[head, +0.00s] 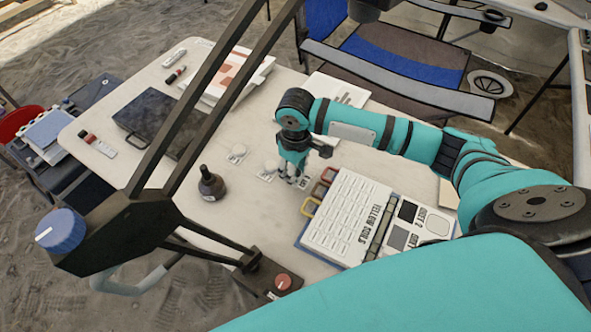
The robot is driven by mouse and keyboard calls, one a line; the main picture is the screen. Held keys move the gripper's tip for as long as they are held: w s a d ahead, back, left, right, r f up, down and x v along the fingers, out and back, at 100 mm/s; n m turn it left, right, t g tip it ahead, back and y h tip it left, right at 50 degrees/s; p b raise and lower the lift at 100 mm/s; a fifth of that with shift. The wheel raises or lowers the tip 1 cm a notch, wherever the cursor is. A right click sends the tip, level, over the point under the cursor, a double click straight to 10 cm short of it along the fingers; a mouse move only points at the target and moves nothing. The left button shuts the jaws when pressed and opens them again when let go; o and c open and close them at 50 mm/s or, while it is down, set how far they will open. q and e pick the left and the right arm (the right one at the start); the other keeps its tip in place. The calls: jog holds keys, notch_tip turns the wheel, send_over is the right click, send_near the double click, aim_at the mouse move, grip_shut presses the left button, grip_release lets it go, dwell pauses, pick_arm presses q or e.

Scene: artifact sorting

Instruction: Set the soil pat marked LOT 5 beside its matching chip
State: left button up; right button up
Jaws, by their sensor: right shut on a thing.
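My right gripper (292,178) reaches down to the middle of the table, with its fingers closed just left of the binder. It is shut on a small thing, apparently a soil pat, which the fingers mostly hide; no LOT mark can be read. Two pale soil pats, one (237,152) and another (269,168), sit on small white cards left of the gripper. An open binder (345,215) headed YELLOW SOILS shows rows of pale chips. My left gripper is not in view.
A black case (160,122) and papers lie farther back on the white table (270,222). A dark lamp frame (135,222) crosses the foreground. A blue chair (385,55) stands behind.

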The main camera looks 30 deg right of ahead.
jog(key=shift+w+d+f, duration=0.1)
jog(key=shift+w+d, duration=0.25)
jog(key=shift+w, duration=0.45)
jog(key=shift+w+d+f, duration=0.1)
jog(key=shift+w+f, duration=0.05)
jog(key=shift+f, duration=0.75)
jog(key=shift+w+d+f, duration=0.1)
jog(key=shift+f, duration=0.8)
jog(key=o, duration=1)
jog(key=shift+f, duration=0.1)
